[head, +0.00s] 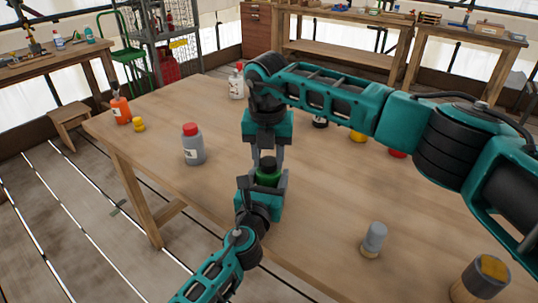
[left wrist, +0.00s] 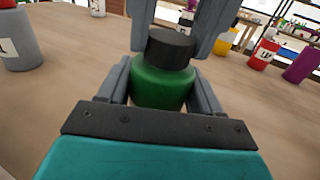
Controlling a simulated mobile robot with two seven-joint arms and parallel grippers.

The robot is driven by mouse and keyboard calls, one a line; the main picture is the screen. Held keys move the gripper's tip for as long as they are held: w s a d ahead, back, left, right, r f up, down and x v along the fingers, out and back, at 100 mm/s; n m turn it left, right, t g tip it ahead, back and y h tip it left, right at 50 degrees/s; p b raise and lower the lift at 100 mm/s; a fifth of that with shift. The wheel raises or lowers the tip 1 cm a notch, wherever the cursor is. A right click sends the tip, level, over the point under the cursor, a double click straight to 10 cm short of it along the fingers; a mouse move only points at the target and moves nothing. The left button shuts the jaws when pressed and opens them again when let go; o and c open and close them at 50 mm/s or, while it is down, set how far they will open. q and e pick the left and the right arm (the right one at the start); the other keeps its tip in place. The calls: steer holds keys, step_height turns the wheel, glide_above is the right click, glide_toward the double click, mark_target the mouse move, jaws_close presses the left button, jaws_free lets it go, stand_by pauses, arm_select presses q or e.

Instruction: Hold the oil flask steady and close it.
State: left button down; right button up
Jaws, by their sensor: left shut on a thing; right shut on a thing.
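The green flask (head: 267,179), which I take to be the oil flask, stands upright near the front edge of the wooden table; it also shows in the left wrist view (left wrist: 161,86). My left gripper (head: 266,187) is shut around the flask's body from the front. A black cap (left wrist: 171,45) is at the top of the flask, with no gap visible below it. My right gripper (head: 267,158) points down from above and is shut on the cap, one finger on each side. The flask's neck and thread are hidden.
A grey bottle with a red cap (head: 193,145) stands to the left on the table (head: 320,210). An orange bottle (head: 121,110) and a small yellow item (head: 138,125) are further left.

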steer(key=m, duration=0.4)
steer(key=shift+a, duration=0.1)
steer(key=m, duration=0.4)
steer(key=shift+h, duration=0.4)
steer(key=m+g, duration=0.1)
steer(key=m, duration=0.5)
steer(key=shift+w, duration=0.1)
steer(key=m+g, duration=0.1)
steer(key=m, duration=0.5)
steer(key=shift+m, duration=0.4)
steer(key=m, duration=0.4)
steer(key=shift+w, duration=0.15)
steer(key=m, duration=0.2)
steer(key=shift+m+g, duration=0.3)
steer(key=shift+m, duration=0.1)
steer(key=o, duration=1)
